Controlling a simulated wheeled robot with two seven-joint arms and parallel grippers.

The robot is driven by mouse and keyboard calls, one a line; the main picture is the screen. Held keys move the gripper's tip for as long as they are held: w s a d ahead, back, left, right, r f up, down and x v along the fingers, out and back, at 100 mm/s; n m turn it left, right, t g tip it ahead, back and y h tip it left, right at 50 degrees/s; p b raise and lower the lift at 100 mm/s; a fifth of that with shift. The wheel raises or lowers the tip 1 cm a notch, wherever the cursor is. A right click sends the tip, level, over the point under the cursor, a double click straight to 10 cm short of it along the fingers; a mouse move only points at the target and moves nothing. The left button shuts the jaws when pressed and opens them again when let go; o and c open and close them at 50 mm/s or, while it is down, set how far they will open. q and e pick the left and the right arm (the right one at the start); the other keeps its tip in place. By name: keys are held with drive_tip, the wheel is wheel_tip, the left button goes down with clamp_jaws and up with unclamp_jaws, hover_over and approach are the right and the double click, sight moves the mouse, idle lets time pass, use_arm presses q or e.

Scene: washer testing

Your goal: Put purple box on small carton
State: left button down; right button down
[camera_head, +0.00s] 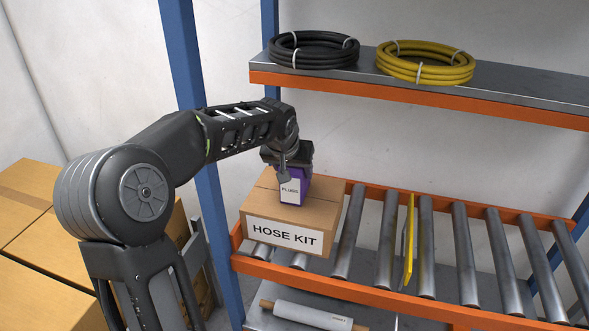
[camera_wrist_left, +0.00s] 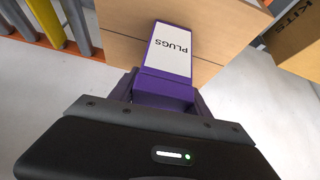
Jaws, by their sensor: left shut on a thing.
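The purple box (camera_head: 292,190) has a white label reading PLUGS. My left gripper (camera_head: 287,163) is shut on its upper end, from above. The small carton (camera_head: 316,213) is brown, is labelled HOSE KIT and sits on the roller shelf. The box is at the carton's top; whether it touches the top is hard to tell. In the left wrist view the purple box (camera_wrist_left: 168,62) extends out from my left gripper (camera_wrist_left: 160,98), with the small carton (camera_wrist_left: 220,30) behind it. My right gripper is not in view.
The roller shelf (camera_head: 375,292) has an orange rail and a yellow divider (camera_head: 409,240). Above is a shelf (camera_head: 520,88) with a black hose coil (camera_head: 314,49) and a yellow one (camera_head: 425,63). A blue post (camera_head: 207,190) stands left of the carton. Large cartons (camera_head: 25,250) are at left.

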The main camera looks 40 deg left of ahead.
use_arm(q)
drive_tip(key=shift+f, duration=0.1)
drive_tip(key=c, duration=0.5)
unclamp_jaws()
drive_tip(key=shift+s+d+r, duration=0.1)
drive_tip(key=shift+s+r, duration=0.1)
drive_tip(key=shift+r, duration=0.4)
drive_tip(key=v, duration=1.1)
drive_tip(key=shift+b, duration=0.4)
drive_tip(key=shift+s+d+f, duration=0.1)
